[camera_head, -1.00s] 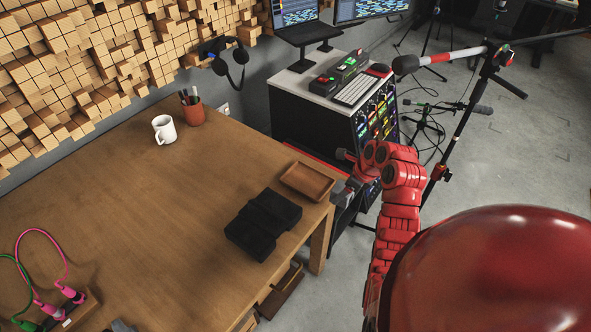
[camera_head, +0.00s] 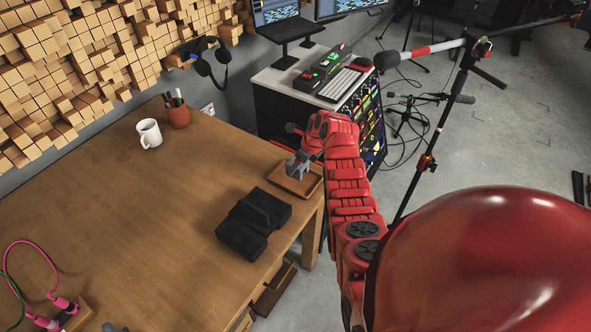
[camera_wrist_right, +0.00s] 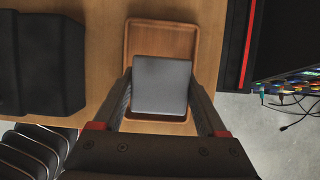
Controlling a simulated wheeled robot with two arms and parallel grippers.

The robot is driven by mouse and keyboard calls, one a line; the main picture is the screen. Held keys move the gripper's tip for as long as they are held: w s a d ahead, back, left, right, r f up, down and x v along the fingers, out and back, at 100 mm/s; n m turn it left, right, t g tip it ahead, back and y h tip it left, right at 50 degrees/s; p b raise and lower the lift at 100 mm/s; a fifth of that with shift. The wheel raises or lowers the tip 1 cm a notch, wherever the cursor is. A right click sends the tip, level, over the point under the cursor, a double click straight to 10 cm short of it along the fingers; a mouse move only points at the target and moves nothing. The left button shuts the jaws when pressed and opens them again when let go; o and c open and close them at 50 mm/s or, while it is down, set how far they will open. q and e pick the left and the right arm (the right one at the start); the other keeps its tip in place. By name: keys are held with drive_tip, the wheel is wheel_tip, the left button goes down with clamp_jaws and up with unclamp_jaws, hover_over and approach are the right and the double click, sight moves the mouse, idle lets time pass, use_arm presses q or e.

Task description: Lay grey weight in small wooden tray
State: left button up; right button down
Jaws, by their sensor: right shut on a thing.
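The small wooden tray (camera_head: 309,185) lies near the right end of the wooden table, and it also shows in the right wrist view (camera_wrist_right: 160,28). My right gripper (camera_head: 297,168) is over the tray. In the right wrist view my right gripper (camera_wrist_right: 160,103) is shut on the grey weight (camera_wrist_right: 161,85), with one finger on each side of it. The grey weight also shows in the head view (camera_head: 296,166). It appears over the tray's middle; I cannot tell whether it touches the tray floor. My left gripper is not in view.
A black padded object (camera_head: 253,223) lies on the table (camera_head: 130,215) beside the tray. A white mug (camera_head: 149,133) and a pen cup (camera_head: 177,113) stand at the back. Plugs and cables (camera_head: 62,304) are at the lower left. A rack with a keyboard (camera_head: 339,84) stands beyond the table.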

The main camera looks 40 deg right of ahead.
drive_tip(key=shift+w+a, duration=0.15)
drive_tip(key=shift+w, duration=0.3)
drive_tip(key=shift+f, duration=1.8)
drive_tip(key=shift+f, duration=0.1)
unclamp_jaws()
